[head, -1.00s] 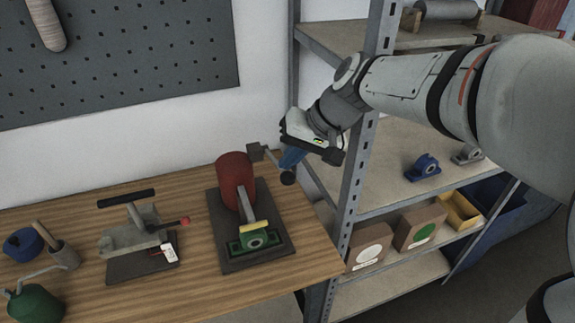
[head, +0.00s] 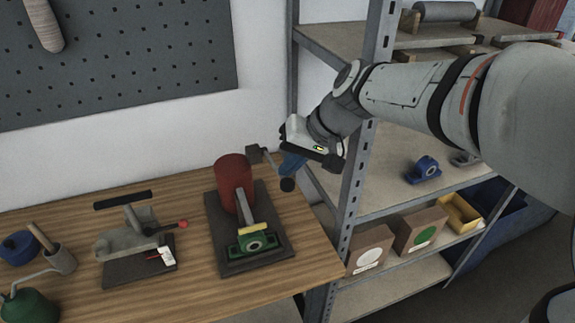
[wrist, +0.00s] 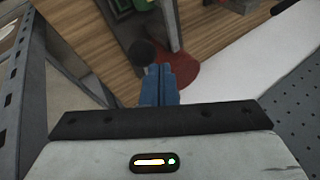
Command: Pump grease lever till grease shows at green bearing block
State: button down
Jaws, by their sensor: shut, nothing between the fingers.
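The grease pump is a red cylinder (head: 233,182) on a dark plate, with a green bearing block (head: 253,243) at its front. A lever (head: 268,163) sticks out to the right from a grey block by the cylinder's top and ends in a black knob (head: 287,185). My gripper (head: 290,167) has its blue fingers shut and empty, just above the knob; I cannot tell whether they touch. In the wrist view the fingers (wrist: 158,85) are together beside the black knob (wrist: 142,52), with the red cylinder (wrist: 188,72) behind. I cannot make out grease at the block.
A metal shelf rack (head: 354,200) stands close right of the bench, with a blue bearing block (head: 423,169) and boxes. A grey clamp-like fixture (head: 128,235) and a green oil can (head: 30,305) are on the bench (head: 195,285) to the left. A pegboard (head: 120,60) hangs behind.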

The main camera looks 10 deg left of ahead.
aim_at(292, 184)
jog(key=shift+s+d+f+b, duration=0.1)
jog(key=shift+s+f+b, duration=0.05)
jog(key=shift+f+b, duration=0.5)
jog(key=shift+s+d+f+b, duration=0.15)
jog(key=shift+s+f+b, duration=0.05)
jog(key=shift+f+b, duration=0.45)
jog(key=shift+s+d+f+b, duration=0.1)
jog(key=shift+s+f+b, duration=0.05)
jog(key=shift+f+b, duration=0.5)
dwell(1.5)
jog(key=shift+r, duration=0.1)
dwell(0.5)
jog(key=shift+w+a+r+p, duration=0.2)
jog(key=shift+w+r+p, duration=0.1)
jog(key=shift+r+p, duration=0.7)
jog(key=shift+w+a+r+p, duration=0.2)
jog(key=shift+w+r+p, duration=0.15)
jog(key=shift+r+p, duration=0.6)
jog(key=shift+w+a+r+p, duration=0.25)
jog(key=shift+r+p, duration=0.4)
jog(key=shift+r, duration=0.65)
jog(key=shift+r, duration=0.1)
jog(key=r+p, duration=0.1)
jog(key=w+r+p, duration=0.1)
jog(key=r, duration=0.1)
jog(key=r+p, duration=0.1)
jog(key=shift+w+a+r+p, duration=0.2)
jog(key=shift+a+r+p, duration=0.1)
jog(key=shift+a+p, duration=0.05)
